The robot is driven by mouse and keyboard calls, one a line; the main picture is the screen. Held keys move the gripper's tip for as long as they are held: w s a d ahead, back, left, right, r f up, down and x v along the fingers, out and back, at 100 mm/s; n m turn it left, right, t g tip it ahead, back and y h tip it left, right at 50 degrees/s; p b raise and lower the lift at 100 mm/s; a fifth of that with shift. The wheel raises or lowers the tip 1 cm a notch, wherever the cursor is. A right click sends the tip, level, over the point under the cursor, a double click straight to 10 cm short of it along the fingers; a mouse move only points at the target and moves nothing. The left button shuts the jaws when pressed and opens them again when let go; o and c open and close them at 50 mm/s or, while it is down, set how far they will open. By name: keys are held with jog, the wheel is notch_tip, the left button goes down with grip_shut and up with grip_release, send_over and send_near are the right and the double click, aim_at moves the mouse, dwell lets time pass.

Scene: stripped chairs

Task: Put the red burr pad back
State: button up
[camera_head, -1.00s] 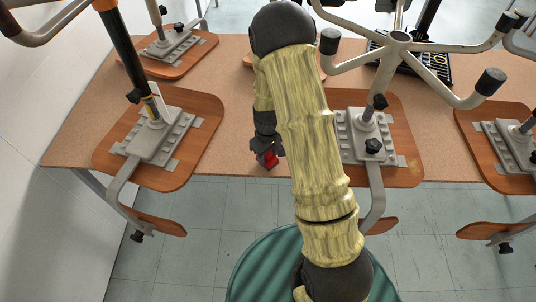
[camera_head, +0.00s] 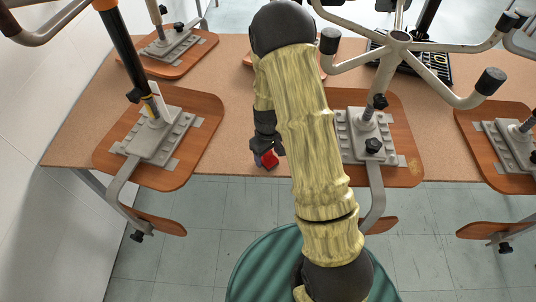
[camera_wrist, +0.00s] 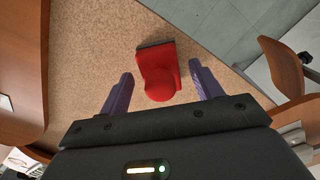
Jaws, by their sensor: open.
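The red burr pad (camera_wrist: 158,72) lies on the tan table top near its front edge. In the wrist view it shows a rounded knob towards me and a flat dark-edged base away from me. My gripper (camera_wrist: 161,88) is open, with its two purple fingers on either side of the pad's knob and visible gaps on both sides. In the head view the pad (camera_head: 270,158) shows as a small red patch just below my gripper (camera_head: 264,152). My arm hides part of the table to the right.
Upturned chairs with wooden seats stand on the table (camera_head: 235,110), one at the left (camera_head: 195,115) and one at the right (camera_head: 405,140). A black tray (camera_head: 430,62) is at the back right. The table's front edge is close to the pad.

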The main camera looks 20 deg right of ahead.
notch_tip(320, 180, up, 12)
jog(key=shift+f+b, duration=0.25)
jog(key=shift+b, duration=0.1)
dwell(0.5)
jog(key=s+r+m+t, duration=0.2)
jog(key=s+r+m, duration=0.3)
jog(key=s, duration=0.9)
notch_tip(320, 180, up, 2)
jog(key=shift+s+r+t, duration=0.15)
jog(key=shift+r+t, duration=0.05)
jog(key=shift+t, duration=0.1)
